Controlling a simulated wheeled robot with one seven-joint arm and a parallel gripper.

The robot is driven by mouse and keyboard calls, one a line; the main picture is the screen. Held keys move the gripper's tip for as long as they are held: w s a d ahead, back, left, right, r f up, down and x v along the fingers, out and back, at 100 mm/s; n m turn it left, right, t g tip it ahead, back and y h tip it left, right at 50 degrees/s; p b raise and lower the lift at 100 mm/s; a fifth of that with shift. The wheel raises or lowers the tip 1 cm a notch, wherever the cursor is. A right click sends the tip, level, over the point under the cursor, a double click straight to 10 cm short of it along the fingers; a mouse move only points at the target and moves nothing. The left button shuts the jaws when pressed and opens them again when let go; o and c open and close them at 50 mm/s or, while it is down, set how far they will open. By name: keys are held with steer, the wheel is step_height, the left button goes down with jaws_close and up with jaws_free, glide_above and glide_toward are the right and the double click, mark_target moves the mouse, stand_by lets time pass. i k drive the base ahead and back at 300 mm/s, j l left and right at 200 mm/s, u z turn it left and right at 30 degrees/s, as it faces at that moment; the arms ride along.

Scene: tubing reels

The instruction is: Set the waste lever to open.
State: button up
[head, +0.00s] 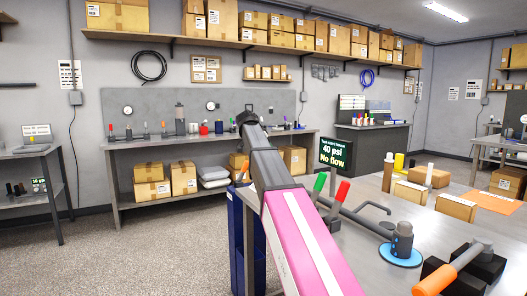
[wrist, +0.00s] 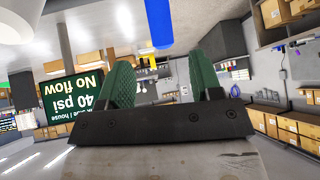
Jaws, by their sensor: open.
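No lever carries a label I can read, so I cannot tell which is the waste lever. In the head view, a green-handled lever (head: 319,186) and a red-handled lever (head: 342,191) stand tilted on the near right table. The gripper is not discernible in the head view.
A sign (head: 331,155) reads "40 psi" and "No flow". The near table (head: 355,225) also holds a grey fitting on a blue disc (head: 402,249), small boxes (head: 410,194) and upright cylinders. A back bench (head: 170,141) stands along the wall. Open floor (head: 150,245) lies left.

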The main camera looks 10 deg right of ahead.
mark_target(341, 195)
steer(key=k+j, duration=0.15)
steer(key=j, duration=0.15)
steer(key=k+j, duration=0.15)
steer(key=j, duration=0.15)
steer(key=k+j, duration=0.1)
steer(key=j, duration=0.25)
steer(key=k+j, duration=0.15)
steer(key=j, duration=0.15)
